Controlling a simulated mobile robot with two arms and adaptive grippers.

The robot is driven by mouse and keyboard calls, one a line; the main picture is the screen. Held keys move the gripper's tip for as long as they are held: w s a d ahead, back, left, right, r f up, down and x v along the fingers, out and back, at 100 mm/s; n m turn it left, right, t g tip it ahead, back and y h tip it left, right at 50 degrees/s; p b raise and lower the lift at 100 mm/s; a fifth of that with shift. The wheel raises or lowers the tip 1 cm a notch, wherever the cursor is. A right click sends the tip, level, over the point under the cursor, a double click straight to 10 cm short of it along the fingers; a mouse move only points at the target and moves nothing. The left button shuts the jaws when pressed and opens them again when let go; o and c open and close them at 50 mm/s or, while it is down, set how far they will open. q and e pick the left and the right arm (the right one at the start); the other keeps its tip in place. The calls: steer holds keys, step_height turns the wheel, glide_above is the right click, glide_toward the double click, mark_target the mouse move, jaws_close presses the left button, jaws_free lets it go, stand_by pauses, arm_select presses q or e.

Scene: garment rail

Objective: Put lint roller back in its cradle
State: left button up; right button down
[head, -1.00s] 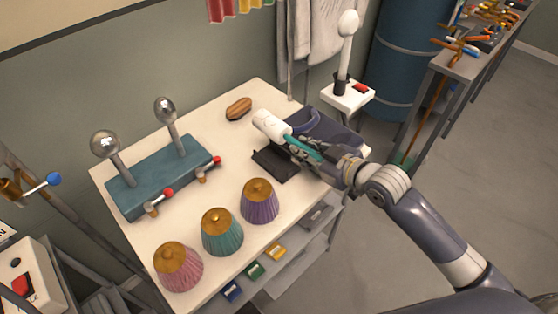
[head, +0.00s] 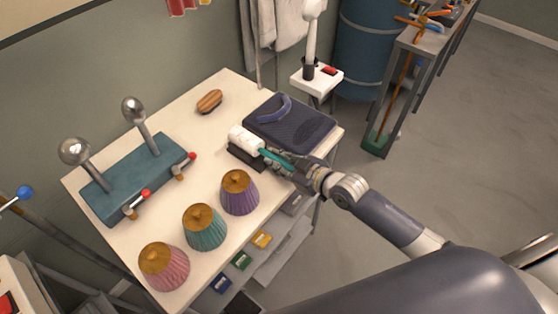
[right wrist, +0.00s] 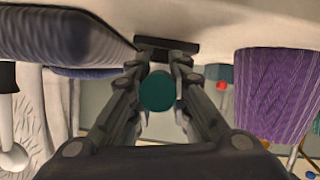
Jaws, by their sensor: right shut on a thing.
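The lint roller (head: 243,139) has a white sticky head and a teal handle. My right gripper (head: 285,164) is shut on the teal handle, whose round end (right wrist: 158,91) shows between the fingers in the right wrist view. The black cradle (head: 241,155) stands on the white table, and the roller is over it in the head view. Part of the cradle is hidden under the roller and gripper. A dark bracket, likely the cradle (right wrist: 165,45), shows beyond the fingers in the right wrist view. I cannot tell whether the roller touches the cradle. My left gripper is not in view.
A brush (head: 209,101) lies farther back. A teal stand (head: 137,178) is at left.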

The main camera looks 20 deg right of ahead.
steer(key=shift+f+b, duration=0.3)
steer(key=shift+f, duration=0.15)
steer(key=c, duration=1.5)
jaws_free()
steer(key=shift+r, duration=0.25)
steer(key=shift+r+p, duration=0.5)
steer(key=shift+p, duration=0.1)
steer(key=shift+f+b+v, duration=0.1)
steer(key=shift+b+v, duration=0.35)
steer(key=shift+v, duration=2.5)
steer(key=shift+f+b+v, duration=0.15)
steer(key=shift+b+v, duration=0.25)
steer(key=shift+v, duration=2.55)
